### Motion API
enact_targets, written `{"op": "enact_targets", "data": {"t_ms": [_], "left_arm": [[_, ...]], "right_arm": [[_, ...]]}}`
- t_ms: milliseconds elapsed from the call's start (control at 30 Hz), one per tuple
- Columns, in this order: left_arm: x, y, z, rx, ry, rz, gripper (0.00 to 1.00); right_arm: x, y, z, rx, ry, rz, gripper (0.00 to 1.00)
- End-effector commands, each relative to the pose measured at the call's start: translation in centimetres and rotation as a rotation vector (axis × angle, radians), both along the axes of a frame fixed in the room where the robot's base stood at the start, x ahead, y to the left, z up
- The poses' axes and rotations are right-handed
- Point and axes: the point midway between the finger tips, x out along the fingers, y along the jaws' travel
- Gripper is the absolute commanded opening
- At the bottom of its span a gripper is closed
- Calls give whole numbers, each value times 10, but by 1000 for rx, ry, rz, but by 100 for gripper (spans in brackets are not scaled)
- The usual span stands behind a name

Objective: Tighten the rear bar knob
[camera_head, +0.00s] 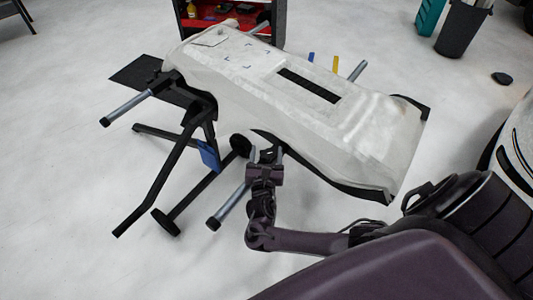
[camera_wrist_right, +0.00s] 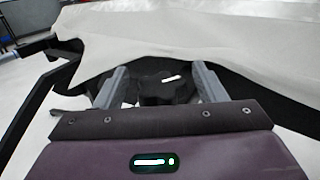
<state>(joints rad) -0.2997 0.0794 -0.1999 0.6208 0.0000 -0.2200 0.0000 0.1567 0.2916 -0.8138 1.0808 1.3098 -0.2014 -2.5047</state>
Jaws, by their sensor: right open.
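A dark knob (camera_wrist_right: 165,92) shows in the right wrist view under the edge of the white-covered panel, between the two grey fingers of my right gripper (camera_wrist_right: 161,72). The fingers are apart, one on each side of the knob; I cannot tell whether they touch it. In the head view my right gripper (camera_head: 266,156) is at the panel's near edge, and the knob is hidden there. A grey bar (camera_head: 231,203) with a black end sticks out from under the panel, left of my gripper. My left gripper is not in view.
The white-covered panel (camera_head: 350,130) lies on a black stand (camera_head: 165,180) with wheels. Another grey bar (camera_head: 128,105) sticks out at the left. A bin (camera_head: 460,30) stands at the back right. Floor at the lower left is clear.

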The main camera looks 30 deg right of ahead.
Motion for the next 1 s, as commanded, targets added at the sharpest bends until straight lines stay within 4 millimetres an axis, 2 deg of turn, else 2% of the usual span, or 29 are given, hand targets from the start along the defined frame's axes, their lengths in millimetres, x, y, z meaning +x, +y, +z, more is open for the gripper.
{"op": "enact_targets", "data": {"t_ms": [167, 400, 533, 700, 1000], "left_arm": [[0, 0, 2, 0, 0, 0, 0], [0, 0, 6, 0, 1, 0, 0], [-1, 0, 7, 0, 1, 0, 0], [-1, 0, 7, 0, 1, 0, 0], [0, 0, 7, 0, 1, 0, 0]], "right_arm": [[-13, 11, 0, 2, 2, 1, 64], [-46, 36, 0, 3, 2, 1, 64], [-57, 45, 0, 2, 1, 0, 64], [-62, 49, 0, 0, 0, 0, 64], [-58, 50, 1, 6, -2, 9, 65]]}}
